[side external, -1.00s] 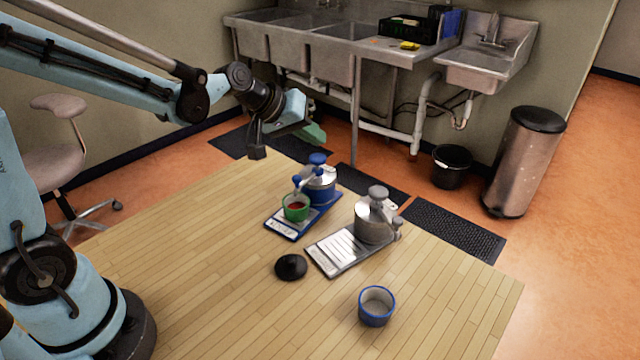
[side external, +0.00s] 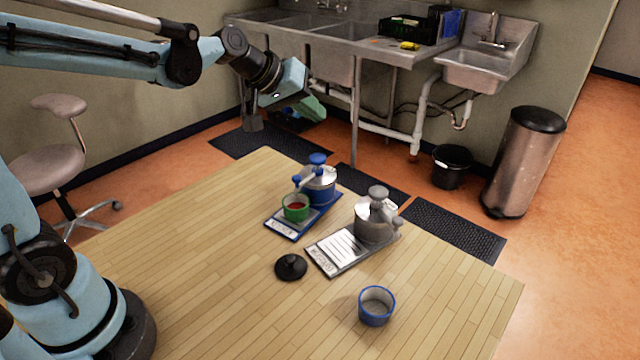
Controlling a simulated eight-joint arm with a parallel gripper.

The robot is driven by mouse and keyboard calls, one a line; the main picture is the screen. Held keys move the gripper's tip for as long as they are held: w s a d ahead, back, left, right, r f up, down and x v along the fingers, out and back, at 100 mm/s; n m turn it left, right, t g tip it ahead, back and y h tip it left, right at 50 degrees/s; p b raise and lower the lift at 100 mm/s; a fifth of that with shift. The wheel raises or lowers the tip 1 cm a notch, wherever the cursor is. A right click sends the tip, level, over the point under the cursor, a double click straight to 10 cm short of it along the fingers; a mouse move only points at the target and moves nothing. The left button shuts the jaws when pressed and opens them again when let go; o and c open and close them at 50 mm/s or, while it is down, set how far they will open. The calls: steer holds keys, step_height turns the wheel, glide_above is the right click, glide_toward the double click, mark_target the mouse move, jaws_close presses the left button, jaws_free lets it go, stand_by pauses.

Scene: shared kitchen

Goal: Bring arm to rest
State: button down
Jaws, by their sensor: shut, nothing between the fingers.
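My gripper (side external: 312,108) is raised above the far edge of the wooden table (side external: 200,260), shut and empty. It is clear of everything on the table. The fingertips are small in view and seen from the side. A green cup with red contents (side external: 296,212) sits on the tray of a blue-based device (side external: 320,187). A grey device with a flat plate (side external: 372,222) stands to its right.
A black lid (side external: 291,267) and a blue-rimmed cup (side external: 376,309) stand on the table. Its left and front areas are bare. Steel sinks (side external: 345,45) line the wall behind. A stool (side external: 55,165), black bucket (side external: 451,167) and steel bin (side external: 523,160) stand on the floor.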

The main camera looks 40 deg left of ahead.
steer(key=s+f+m+g+y, duration=0.1)
steer(key=s+f+m, duration=0.1)
steer(key=s, duration=0.7)
steer(key=s+f+m+y, duration=0.1)
steer(key=s+f+m, duration=0.2)
steer(key=s, duration=0.6)
steer(key=shift+g+y, duration=0.4)
